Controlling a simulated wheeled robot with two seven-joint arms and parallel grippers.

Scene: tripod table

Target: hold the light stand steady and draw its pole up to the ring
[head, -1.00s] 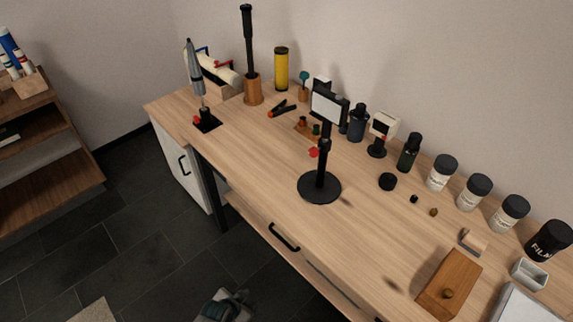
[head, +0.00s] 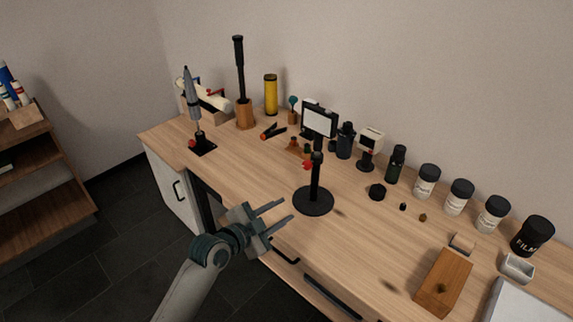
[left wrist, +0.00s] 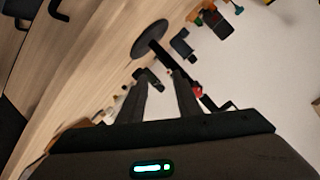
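The light stand has a round black base (head: 313,203) on the table, an upright black pole (head: 316,180), a red knob (head: 308,165) and a bright lamp panel (head: 319,122) on top. I cannot make out a ring on the pole. My left gripper (head: 288,210) is open and empty, left of the base and apart from the stand, near the table's front edge. In the left wrist view, the base (left wrist: 150,38) shows beyond the fingers (left wrist: 162,78), which partly cover the stand. My right gripper is in neither view.
A pen-like tool in a black holder (head: 202,146) stands at the table's left end. Behind the stand are a black bottle (head: 345,141) and a small white-headed device (head: 370,140). Several jars (head: 426,181) and a wooden block (head: 443,282) are to the right.

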